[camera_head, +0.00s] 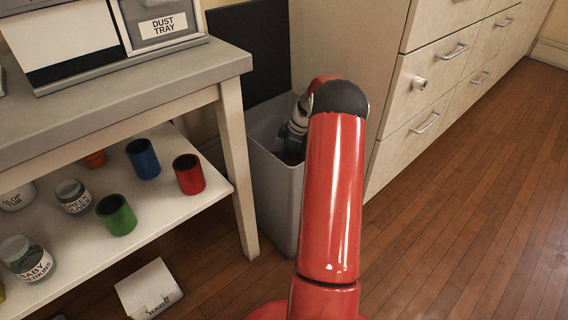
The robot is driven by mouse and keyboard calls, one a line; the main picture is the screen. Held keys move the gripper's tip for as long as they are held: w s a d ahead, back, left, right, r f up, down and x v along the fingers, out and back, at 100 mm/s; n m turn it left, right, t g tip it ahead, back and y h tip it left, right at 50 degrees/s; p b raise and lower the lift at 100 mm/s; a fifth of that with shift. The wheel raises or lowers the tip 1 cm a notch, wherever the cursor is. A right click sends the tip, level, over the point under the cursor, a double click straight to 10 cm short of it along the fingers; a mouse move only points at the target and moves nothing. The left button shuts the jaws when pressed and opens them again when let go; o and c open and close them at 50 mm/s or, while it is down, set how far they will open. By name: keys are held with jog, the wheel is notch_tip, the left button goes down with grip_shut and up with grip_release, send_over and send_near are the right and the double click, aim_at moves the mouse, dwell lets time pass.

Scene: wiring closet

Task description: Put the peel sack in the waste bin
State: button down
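A tall grey bin (277,194), open at the top, stands on the floor between the table and the drawer cabinet. My red arm reaches over it from the front. My gripper (291,146) is at the bin's mouth, pointing down, partly behind my arm. Its fingertips are small and dark, so I cannot tell whether they are open or shut. Something dark brown shows inside the bin just below the gripper, but I cannot tell what it is. I cannot make out the peel sack for certain.
A grey-topped table (120,95) stands at left, with a dust tray unit (163,27) on top. Its lower shelf (160,215) holds several cups and labelled jars. A white labelled box (148,289) lies on the floor. A drawer cabinet (400,150) borders the bin; floor at right is clear.

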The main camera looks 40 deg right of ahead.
aim_at(284, 161)
jog(key=shift+f+b, duration=0.3)
jog(key=shift+f, duration=1.9)
jog(key=c, duration=1.6)
grip_release()
jog(key=shift+f, duration=0.1)
jog(key=shift+r, duration=0.3)
jog(key=p+v, duration=0.1)
jog(key=v, duration=1)
jog(key=shift+s+d+r+p, duration=0.15)
jog(key=shift+s+r+p, duration=0.05)
jog(key=shift+r+p, duration=0.2)
